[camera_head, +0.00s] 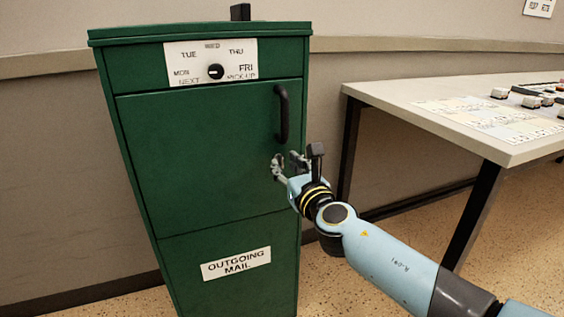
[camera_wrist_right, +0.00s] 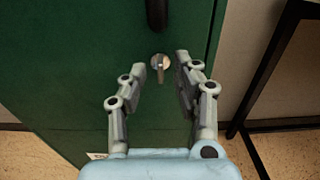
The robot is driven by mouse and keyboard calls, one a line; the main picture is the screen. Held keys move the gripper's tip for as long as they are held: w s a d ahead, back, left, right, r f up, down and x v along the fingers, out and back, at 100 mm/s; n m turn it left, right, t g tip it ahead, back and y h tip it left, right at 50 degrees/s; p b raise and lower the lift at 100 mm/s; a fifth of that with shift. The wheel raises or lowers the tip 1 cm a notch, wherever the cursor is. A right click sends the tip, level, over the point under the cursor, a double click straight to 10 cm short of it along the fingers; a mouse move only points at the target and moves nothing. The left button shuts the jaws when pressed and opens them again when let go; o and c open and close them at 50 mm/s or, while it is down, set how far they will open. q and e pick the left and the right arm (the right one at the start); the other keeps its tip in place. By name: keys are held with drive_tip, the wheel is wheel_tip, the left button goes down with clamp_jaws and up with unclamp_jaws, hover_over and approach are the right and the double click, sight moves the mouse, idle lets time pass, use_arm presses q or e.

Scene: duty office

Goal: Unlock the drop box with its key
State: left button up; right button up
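The green drop box (camera_head: 205,150) stands upright with its door shut and a black handle (camera_head: 282,113) at the door's right side. In the right wrist view, a round metal lock (camera_wrist_right: 153,61) sits on the door below the handle. A narrow metal piece that looks like the key (camera_wrist_right: 160,74) stands out from it, roughly upright. My right gripper (camera_head: 286,160) is in front of the door, just below the handle. In the wrist view its fingers (camera_wrist_right: 160,66) are spread on either side of the key, with gaps showing. My left gripper is not in view.
A dial (camera_head: 216,72) with day names is on the box's upper front, and an "OUTGOING MAIL" label (camera_head: 236,263) is lower down. A table (camera_head: 400,94) with cards and small objects stands to the right. Speckled floor shows between box and table.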

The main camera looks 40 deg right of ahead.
drive_tip(key=shift+x, duration=1.25)
clamp_jaws()
